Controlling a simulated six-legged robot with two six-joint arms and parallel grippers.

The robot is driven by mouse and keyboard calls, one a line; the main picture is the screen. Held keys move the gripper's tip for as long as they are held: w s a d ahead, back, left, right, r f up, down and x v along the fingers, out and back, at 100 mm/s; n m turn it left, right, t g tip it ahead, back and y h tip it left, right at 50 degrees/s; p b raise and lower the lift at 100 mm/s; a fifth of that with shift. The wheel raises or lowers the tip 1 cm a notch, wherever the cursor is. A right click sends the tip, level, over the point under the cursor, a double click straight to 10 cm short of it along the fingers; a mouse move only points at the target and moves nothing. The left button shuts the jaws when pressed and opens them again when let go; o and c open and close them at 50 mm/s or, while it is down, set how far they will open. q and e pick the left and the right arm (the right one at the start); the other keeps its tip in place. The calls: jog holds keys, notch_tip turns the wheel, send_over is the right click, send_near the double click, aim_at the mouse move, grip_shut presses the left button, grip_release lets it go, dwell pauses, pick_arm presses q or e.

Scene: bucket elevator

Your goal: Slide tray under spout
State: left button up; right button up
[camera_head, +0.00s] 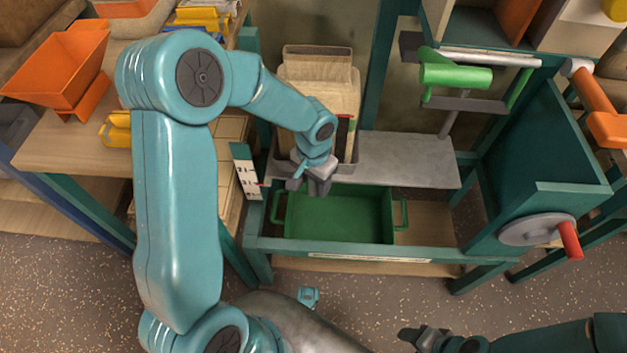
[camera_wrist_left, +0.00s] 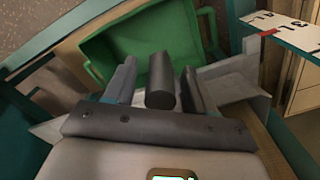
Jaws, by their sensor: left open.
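The green tray (camera_head: 340,218) lies in the teal frame, left of the bare wooden part of its shelf, with a loop handle at each end. It also shows in the left wrist view (camera_wrist_left: 135,42). My left gripper (camera_head: 316,188) is open above the tray's back edge, in front of the beige elevator casing (camera_head: 318,90). A dark rounded bar (camera_wrist_left: 161,80) shows between its fingers in the wrist view; I cannot tell what it belongs to. A grey sloping plate (camera_head: 408,160) is behind and right of the tray. I cannot make out the spout clearly. My right gripper (camera_head: 424,337) is low at the front, away from the tray.
A disc crank with a red handle (camera_head: 570,240) is on the frame's right side. A green-handled lever (camera_head: 455,76) is above the plate. A numbered scale (camera_head: 246,172) stands left of the tray. Bare wood (camera_head: 425,222) lies right of the tray.

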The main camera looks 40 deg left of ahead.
pick_arm(q)
grip_shut()
jog(key=w+d, duration=0.7)
jog(key=d, duration=0.5)
jog(key=shift+w, duration=0.35)
pick_arm(e)
jog(key=shift+f, duration=0.1)
pick_arm(q)
jog(key=shift+r, duration=0.1)
grip_release()
jog(key=shift+s, duration=0.1)
notch_tip(320, 180, up, 7)
jog(key=p, duration=0.2)
jog(key=shift+r, duration=0.2)
pick_arm(e)
notch_tip(320, 180, up, 2)
jog(key=shift+r, duration=0.1)
jog(key=shift+c, duration=0.3)
